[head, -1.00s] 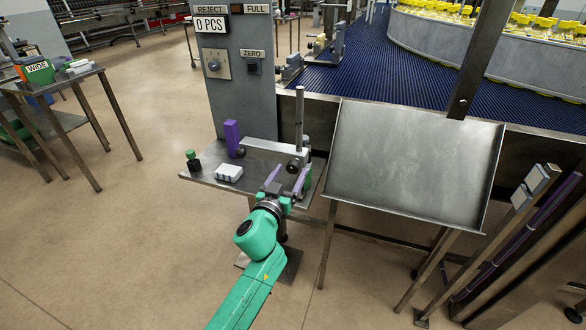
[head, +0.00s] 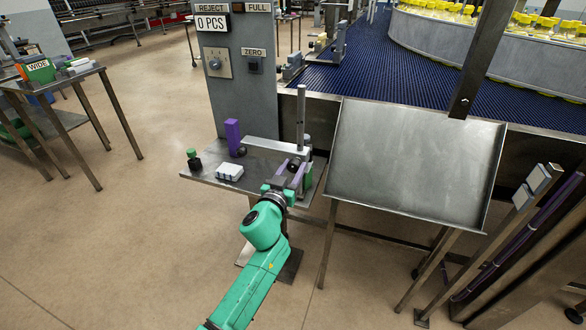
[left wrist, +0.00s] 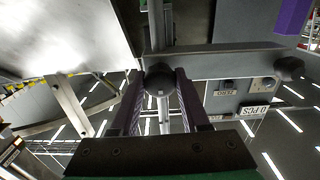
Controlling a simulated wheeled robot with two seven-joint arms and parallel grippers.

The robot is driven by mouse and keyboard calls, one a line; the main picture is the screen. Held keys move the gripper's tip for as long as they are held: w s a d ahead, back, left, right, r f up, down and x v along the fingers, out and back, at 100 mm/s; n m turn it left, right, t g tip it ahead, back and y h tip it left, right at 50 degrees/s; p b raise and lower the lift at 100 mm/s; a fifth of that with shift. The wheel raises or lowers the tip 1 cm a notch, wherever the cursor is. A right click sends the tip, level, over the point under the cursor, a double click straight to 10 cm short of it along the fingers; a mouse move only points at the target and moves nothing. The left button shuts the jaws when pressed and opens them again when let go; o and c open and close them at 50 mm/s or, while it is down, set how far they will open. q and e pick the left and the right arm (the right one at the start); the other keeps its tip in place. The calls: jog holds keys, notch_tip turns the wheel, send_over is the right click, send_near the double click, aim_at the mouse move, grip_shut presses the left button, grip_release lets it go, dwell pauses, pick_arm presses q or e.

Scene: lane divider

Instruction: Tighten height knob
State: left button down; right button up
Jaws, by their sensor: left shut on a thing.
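The dark round height knob (head: 294,162) sits at the foot of a vertical steel post (head: 301,115) on a small metal table (head: 205,171). My left gripper (head: 293,167) reaches it from the front, with a purple finger on each side. In the left wrist view the knob (left wrist: 160,77) lies between the two finger ends of my left gripper (left wrist: 160,84), which is shut on it. The post (left wrist: 155,25) and a grey horizontal bar (left wrist: 225,62) are just behind it. The fingers partly hide the knob in the head view. My right gripper is not in view.
A purple block (head: 232,132), a green-topped dark piece (head: 193,158) and a whitish block (head: 229,172) are on the table's left part. A tilted metal tray (head: 405,160) stands close on the right. A grey control column (head: 235,95) rises behind.

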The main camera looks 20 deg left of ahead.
pick_arm(q)
jog(key=m, duration=0.5)
jog(key=shift+f, duration=0.1)
jog(key=m, duration=0.4)
jog(key=shift+m+b, duration=0.3)
jog(key=shift+b, duration=0.1)
jog(key=m, duration=0.4)
jog(key=shift+m, duration=0.3)
jog(key=shift+f+m, duration=0.1)
jog(key=shift+m, duration=1.8)
jog(key=shift+c, duration=1.9)
grip_release()
